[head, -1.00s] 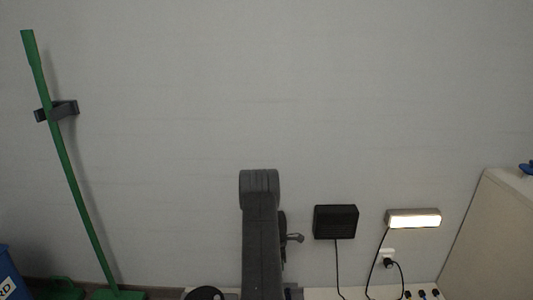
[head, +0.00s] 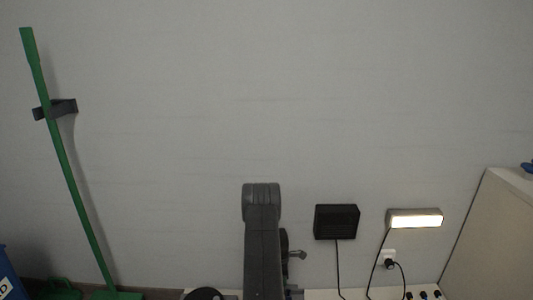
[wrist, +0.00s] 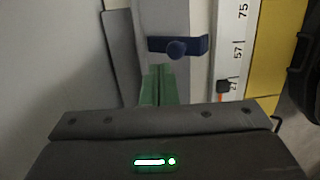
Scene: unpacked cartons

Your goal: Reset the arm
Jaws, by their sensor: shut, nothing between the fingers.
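My gripper (wrist: 159,85) shows in the wrist view as two green fingers pressed together beyond its dark housing. The housing carries a lit green indicator and fills the bottom of that view. Nothing shows between the fingers. In the head view my grey arm (head: 262,235) stands upright at the bottom middle, in front of the wall. My gripper cannot be made out there.
A green pole (head: 68,165) leans in a dark wall bracket (head: 62,107) at left. A black box (head: 336,222) and a lit lamp (head: 414,218) hang right of my arm. A pale carton or cabinet (head: 495,240) stands far right. The wrist view shows a blue bracket (wrist: 195,45) and a measuring scale (wrist: 237,45).

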